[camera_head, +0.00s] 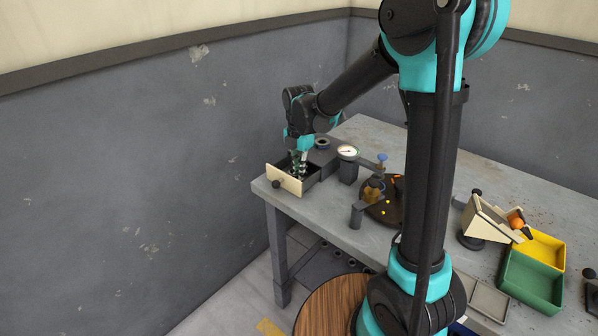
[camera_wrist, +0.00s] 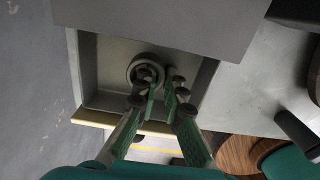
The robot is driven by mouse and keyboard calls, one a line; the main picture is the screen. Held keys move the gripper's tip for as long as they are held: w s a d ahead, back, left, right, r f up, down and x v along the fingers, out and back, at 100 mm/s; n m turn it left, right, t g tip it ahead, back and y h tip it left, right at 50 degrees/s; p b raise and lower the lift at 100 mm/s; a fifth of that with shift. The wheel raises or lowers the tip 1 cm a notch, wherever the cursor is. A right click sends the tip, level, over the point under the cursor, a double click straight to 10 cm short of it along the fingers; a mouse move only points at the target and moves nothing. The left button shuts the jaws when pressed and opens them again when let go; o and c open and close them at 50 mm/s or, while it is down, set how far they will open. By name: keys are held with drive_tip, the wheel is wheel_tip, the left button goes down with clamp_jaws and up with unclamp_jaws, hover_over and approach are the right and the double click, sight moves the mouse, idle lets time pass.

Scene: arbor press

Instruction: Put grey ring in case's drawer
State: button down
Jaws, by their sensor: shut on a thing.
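The case's drawer (camera_head: 286,180) stands pulled out, with a cream front and a dark knob. It also shows in the wrist view (camera_wrist: 86,75), open from above. The grey ring (camera_wrist: 133,70) shows in the wrist view inside the drawer's outline, near the drawer's middle. My gripper (camera_wrist: 162,80) points down and is shut on the ring's wall; one fingertip seems to be inside the ring, the other outside. In the head view my gripper (camera_head: 298,165) reaches into the drawer, and the ring cannot be made out. Whether the ring touches the drawer floor is unclear.
The dark grey case (camera_head: 325,160) sits behind the drawer on the grey table (camera_head: 330,220). A pressure gauge (camera_head: 347,152) and a dark round plate (camera_head: 380,212) stand to the right. Green (camera_head: 530,283) and yellow (camera_head: 543,250) bins lie farther right. A wall is close on the left.

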drive_tip(key=c, duration=1.6)
unclamp_jaws()
drive_tip(key=shift+f, duration=0.1)
wheel_tip(320, 180, up, 12)
drive_tip(key=shift+r, duration=0.15)
